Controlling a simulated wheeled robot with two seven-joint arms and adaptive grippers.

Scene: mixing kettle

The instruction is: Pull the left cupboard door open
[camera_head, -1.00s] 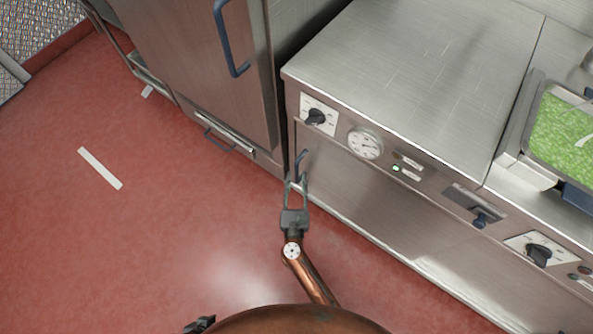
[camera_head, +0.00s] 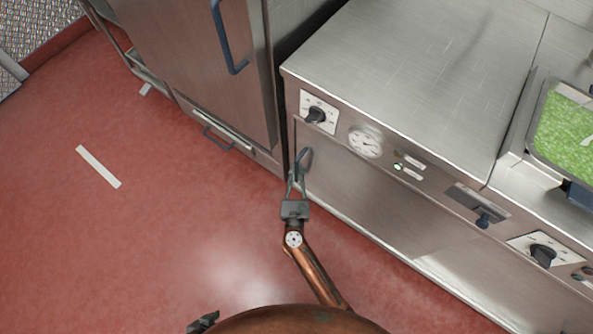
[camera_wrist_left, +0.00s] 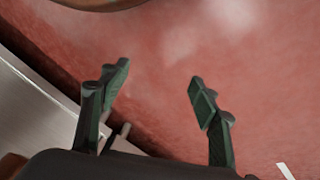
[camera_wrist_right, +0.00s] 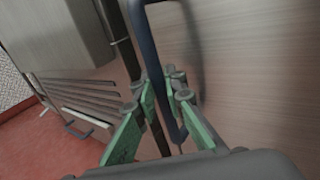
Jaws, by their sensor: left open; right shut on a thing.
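The left cupboard door (camera_head: 345,190) is a steel panel under the counter front. It looks closed. Its dark blue handle (camera_head: 305,157) stands near the door's left edge. The gripper at this handle matches the right wrist view: my right gripper (camera_head: 297,180) is shut on the handle, which runs between its green-padded fingers (camera_wrist_right: 168,95) in that view. The fingers hide part of the handle. My left gripper (camera_wrist_left: 155,85) is open and empty above the red floor in the left wrist view, well apart from the handle.
A tall steel cabinet (camera_head: 205,75) with a blue handle (camera_head: 230,40) stands left of the counter, a drawer handle (camera_head: 218,140) low on it. Knobs and a dial (camera_head: 365,142) line the counter front above the door. The red floor (camera_head: 150,230) in front is clear.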

